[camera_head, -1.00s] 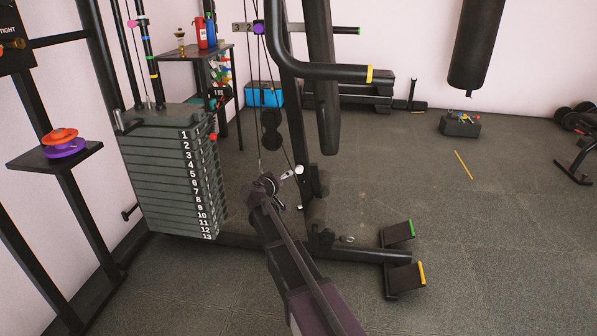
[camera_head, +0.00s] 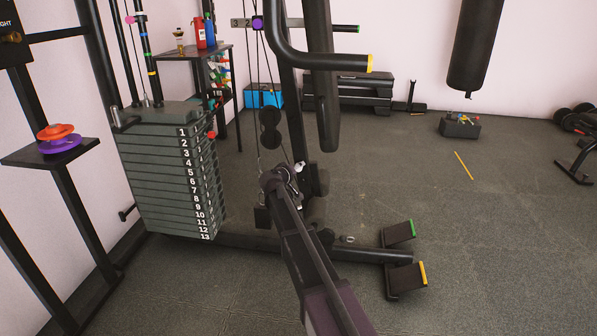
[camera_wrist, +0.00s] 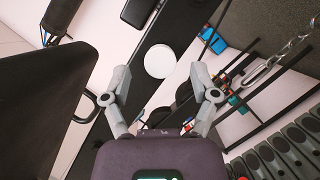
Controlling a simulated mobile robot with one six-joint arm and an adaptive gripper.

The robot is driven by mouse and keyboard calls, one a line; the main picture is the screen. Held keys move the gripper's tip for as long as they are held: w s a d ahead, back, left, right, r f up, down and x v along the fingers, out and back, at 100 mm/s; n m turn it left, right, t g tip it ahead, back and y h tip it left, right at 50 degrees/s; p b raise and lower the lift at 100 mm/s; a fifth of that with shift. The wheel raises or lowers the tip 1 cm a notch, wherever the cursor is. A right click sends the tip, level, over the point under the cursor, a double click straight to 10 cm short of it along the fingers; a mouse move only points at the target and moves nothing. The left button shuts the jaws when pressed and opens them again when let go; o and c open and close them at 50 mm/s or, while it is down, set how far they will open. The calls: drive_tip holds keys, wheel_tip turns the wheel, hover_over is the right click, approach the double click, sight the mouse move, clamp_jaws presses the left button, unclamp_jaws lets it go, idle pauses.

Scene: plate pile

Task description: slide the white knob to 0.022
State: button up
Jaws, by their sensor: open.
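The white knob (camera_wrist: 160,61) shows in the wrist view as a plain round disc on a black upright of the weight machine. In the head view a small white part by the black post (camera_head: 299,170), probably the same knob, is partly covered by my gripper. My gripper (camera_head: 282,180) is at the post, close to that white part. In the wrist view its two grey fingers (camera_wrist: 160,72) are spread apart with nothing between them. The knob appears beyond and between the fingertips, and I see no contact. I cannot read any scale beside the knob.
A numbered weight stack (camera_head: 170,170) stands to the left. A shelf (camera_head: 50,151) at far left holds orange and purple discs. A padded handle bar (camera_head: 330,70) overhangs the post. Footrests (camera_head: 405,275) stick out at lower right. The floor further right is mostly open.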

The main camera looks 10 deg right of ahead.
drive_tip(key=shift+b+x, duration=0.3)
drive_tip(key=shift+x, duration=1.15)
